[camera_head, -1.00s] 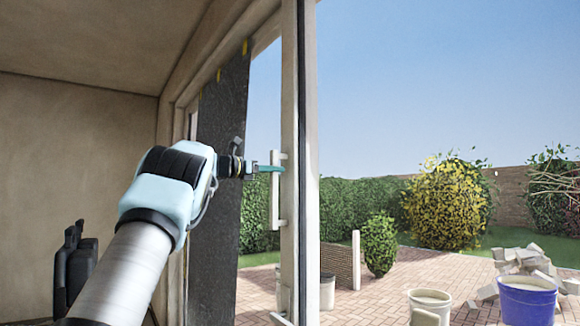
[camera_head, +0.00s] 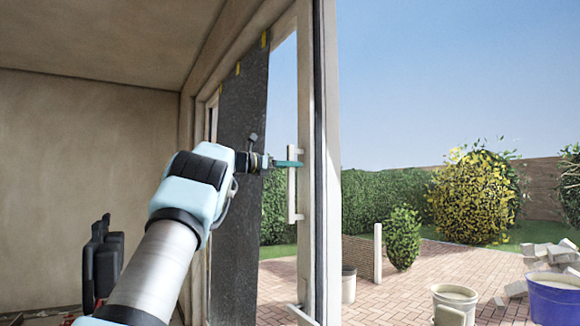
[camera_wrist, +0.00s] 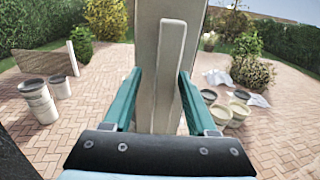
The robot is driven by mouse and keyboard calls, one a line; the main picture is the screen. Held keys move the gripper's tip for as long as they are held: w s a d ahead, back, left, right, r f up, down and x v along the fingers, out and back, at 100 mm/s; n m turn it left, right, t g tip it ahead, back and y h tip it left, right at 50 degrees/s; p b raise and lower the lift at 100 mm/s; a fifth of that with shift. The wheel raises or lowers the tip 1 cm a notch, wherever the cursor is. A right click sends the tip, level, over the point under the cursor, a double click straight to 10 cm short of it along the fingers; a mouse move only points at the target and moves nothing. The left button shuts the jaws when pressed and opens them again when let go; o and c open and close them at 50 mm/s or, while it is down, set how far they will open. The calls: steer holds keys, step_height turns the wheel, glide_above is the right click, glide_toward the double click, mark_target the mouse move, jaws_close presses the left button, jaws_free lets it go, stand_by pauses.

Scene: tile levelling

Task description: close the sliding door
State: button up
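The sliding door's pale upright (camera_head: 305,90) stands in the middle of the head view, with a white vertical bar handle (camera_head: 291,208) on it. My gripper (camera_head: 290,164) is at the upper part of the handle, its teal fingers pointing right. In the wrist view, the handle (camera_wrist: 170,60) runs between the two spread fingers of my gripper (camera_wrist: 158,85), with the door upright (camera_wrist: 147,50) behind it. Gaps show between the fingers and the handle. I cannot tell whether the areas beside the upright are glass or open.
A dark slab-like panel (camera_head: 238,190) stands upright behind my arm, left of the handle. Outside are brick paving (camera_head: 390,290), a blue bucket (camera_head: 555,300), a pale bucket (camera_head: 455,300), a rubble pile (camera_head: 550,256) and bushes (camera_head: 472,195). A bare wall (camera_head: 90,180) is at left.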

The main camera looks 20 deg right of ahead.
steer(key=b+v, duration=0.5)
steer(key=v, duration=0.6)
steer(key=shift+b, duration=0.35)
